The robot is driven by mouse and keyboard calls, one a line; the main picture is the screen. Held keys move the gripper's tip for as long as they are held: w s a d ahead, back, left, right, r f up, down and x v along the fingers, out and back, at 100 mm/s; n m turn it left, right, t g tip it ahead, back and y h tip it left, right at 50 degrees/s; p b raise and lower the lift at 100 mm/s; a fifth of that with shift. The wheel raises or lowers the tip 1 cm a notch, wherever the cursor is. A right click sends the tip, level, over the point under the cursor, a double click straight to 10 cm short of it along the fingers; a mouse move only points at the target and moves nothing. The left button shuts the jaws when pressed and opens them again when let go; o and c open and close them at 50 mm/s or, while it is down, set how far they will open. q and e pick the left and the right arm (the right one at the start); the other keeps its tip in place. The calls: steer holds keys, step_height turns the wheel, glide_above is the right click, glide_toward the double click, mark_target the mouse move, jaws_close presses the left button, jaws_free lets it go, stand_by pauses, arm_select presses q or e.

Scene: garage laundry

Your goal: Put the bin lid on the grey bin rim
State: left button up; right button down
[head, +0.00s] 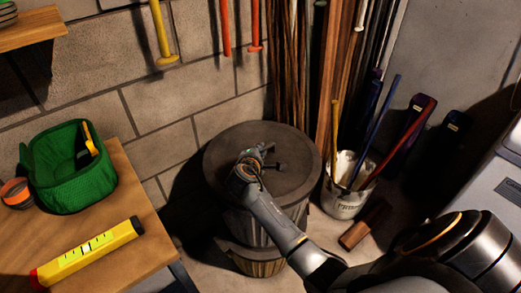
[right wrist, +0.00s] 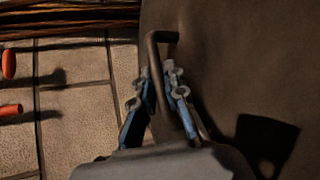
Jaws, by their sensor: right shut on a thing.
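The bin lid (head: 300,150) is a dark, round disc above the ribbed grey bin (head: 244,227). The lid covers the bin's top and hides its rim; I cannot tell whether lid and rim touch. My right gripper (head: 262,158) is over the middle of the lid, shut on its bar handle (head: 282,167). In the right wrist view the dark bent handle (right wrist: 164,37) passes between the fingers of the right gripper (right wrist: 160,88), with the lid's dark surface (right wrist: 240,60) filling the right side. My left gripper is not in view.
A white bucket (head: 344,200) of long-handled tools stands close right of the bin. Timber strips (head: 290,70) lean behind it. A brown block (head: 365,224) lies on the floor. A workbench at left holds a green basket (head: 70,185) and yellow level (head: 88,253).

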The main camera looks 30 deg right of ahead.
stand_by(0.3)
steer(key=c, duration=1.3)
jaws_free()
steer(key=shift+f, duration=0.1)
